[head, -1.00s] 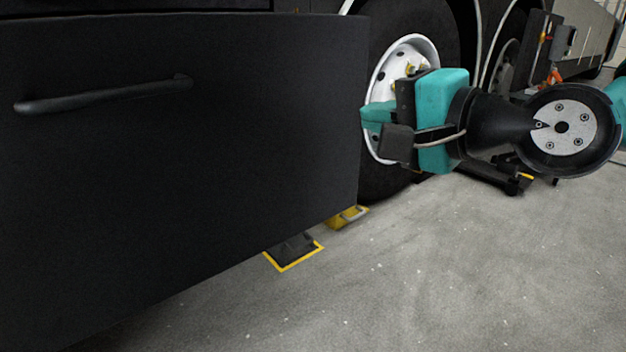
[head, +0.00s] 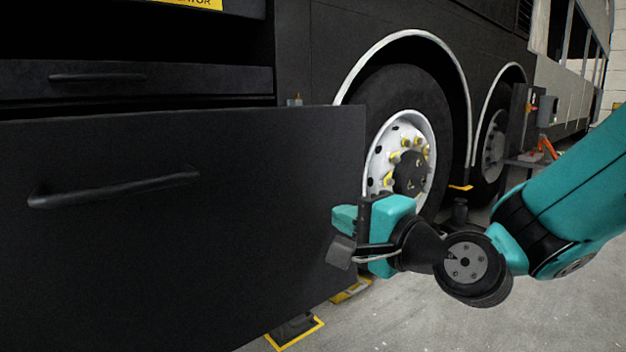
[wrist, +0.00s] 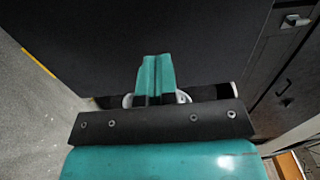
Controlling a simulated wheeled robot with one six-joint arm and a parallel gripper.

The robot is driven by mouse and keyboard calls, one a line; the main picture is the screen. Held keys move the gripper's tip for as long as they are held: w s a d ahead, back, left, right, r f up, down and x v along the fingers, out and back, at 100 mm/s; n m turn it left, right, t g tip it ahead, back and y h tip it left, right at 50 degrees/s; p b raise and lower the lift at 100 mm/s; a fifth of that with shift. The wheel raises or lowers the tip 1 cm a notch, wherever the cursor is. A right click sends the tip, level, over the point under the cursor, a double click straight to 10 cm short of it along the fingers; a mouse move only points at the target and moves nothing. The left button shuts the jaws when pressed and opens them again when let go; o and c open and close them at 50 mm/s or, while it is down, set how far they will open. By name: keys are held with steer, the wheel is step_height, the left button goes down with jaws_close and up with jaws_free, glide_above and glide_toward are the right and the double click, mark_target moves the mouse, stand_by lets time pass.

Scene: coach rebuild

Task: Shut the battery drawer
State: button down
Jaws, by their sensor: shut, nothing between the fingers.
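The battery drawer, a large black front panel (head: 180,250) with a bar handle (head: 115,188), stands out from the coach's side at the left of the head view. My gripper (head: 343,220), with teal fingers, is at the right edge of this panel. The fingers point left and overlap the edge in the picture. I cannot tell whether they touch it. In the wrist view the teal fingers (wrist: 155,75) are together and empty, with a large dark surface beyond them.
Another black drawer front with a handle (head: 97,77) is above, set farther back. A coach wheel (head: 402,155) is behind my gripper. A yellow-edged chock (head: 295,330) is on the floor below the panel. Grey floor (head: 400,325) is clear at the lower right.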

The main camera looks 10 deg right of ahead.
mark_target(305, 198)
steer(key=p+x, duration=0.5)
steer(key=x, duration=0.2)
steer(key=shift+w+r+p, duration=0.1)
steer(key=shift+w+p, duration=0.1)
steer(key=shift+p, duration=0.15)
steer(key=shift+w+a, duration=0.15)
steer(key=shift+w, duration=0.2)
steer(key=shift+w, duration=0.1)
